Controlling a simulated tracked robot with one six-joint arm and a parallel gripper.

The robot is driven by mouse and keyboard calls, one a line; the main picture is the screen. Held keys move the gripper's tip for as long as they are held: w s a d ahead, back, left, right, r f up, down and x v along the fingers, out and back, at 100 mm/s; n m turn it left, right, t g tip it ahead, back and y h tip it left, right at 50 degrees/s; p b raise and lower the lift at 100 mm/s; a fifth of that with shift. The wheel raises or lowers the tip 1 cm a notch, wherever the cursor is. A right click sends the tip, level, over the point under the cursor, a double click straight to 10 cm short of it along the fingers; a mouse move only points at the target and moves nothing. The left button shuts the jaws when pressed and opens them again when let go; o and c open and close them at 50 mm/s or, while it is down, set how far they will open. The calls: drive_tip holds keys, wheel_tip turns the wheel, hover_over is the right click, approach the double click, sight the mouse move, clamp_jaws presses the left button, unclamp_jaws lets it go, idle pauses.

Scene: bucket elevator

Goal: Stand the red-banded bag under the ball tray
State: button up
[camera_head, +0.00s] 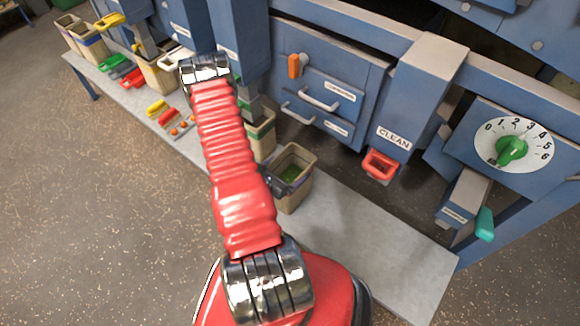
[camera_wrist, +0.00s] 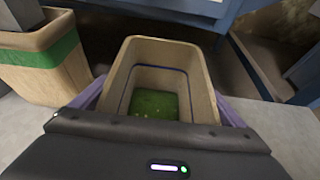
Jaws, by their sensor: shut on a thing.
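My gripper (camera_head: 274,184) is shut on a tan open-topped bag (camera_head: 297,190), with its purple fingers on either side of it in the wrist view. The bag (camera_wrist: 203,85) is upright and has a blue line inside and green material at the bottom. Its outer band is hidden, so I cannot tell its colour. I cannot tell whether its base touches the grey bench. Small yellow, red and orange pieces (camera_head: 170,116) lie on the bench to the left; I cannot make out for sure which part is the ball tray.
A green-banded bag (camera_wrist: 52,58) stands close to the left of the held bag. The blue machine rises behind, with a red CLEAN handle (camera_head: 381,165) and a numbered dial (camera_head: 513,146). The grey bench (camera_head: 375,250) is clear to the right.

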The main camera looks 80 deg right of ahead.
drive_tip(key=o, duration=1.8)
drive_tip(key=shift+c, duration=0.2)
drive_tip(key=v, duration=1.2)
drive_tip(key=shift+r, duration=0.15)
